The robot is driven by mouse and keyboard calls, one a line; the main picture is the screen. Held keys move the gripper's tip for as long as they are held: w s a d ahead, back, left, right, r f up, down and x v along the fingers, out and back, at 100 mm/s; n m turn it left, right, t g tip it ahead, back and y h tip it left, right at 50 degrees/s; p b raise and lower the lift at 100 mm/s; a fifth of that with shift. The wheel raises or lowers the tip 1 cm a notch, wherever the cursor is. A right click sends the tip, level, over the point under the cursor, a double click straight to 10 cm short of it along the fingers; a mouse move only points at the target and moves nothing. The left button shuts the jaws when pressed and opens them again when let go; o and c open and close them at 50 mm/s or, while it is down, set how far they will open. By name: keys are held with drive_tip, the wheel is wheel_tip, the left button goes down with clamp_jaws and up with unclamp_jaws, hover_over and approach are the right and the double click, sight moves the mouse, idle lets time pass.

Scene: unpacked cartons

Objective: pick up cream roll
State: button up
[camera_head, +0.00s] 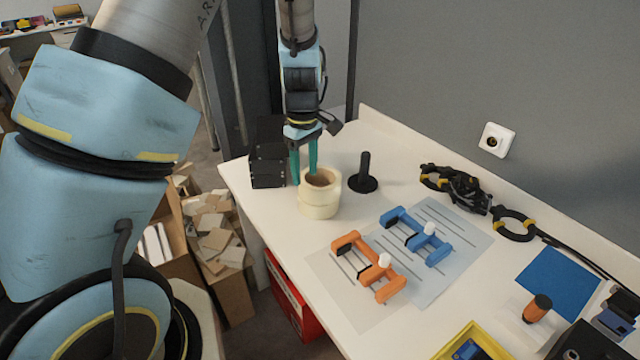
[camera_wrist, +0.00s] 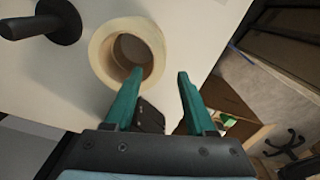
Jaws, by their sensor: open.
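The cream roll (camera_head: 319,205) looks like stacked tape with an open core. It stands on the white table near the left edge. In the wrist view the cream roll (camera_wrist: 100,55) lies just beyond the left fingertip. My gripper (camera_head: 304,178) points down at the back-left side of the roll, its green fingers apart.
A black stand with an upright post (camera_head: 363,180) is right of the roll. A black box (camera_head: 268,165) is close on the left. Orange (camera_head: 350,243) and blue (camera_head: 433,252) clamps lie on sheets in front.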

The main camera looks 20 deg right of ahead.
sight(307, 185)
drive_tip(key=shift+s+d+f+p, duration=0.1)
drive_tip(key=shift+f+p, duration=0.4)
drive_tip(key=shift+f, duration=0.95)
drive_tip(key=shift+s+d+f+p, duration=0.1)
drive_tip(key=shift+f+p, duration=0.35)
drive_tip(key=shift+f, duration=0.95)
clamp_jaws()
drive_tip(key=shift+w, duration=0.1)
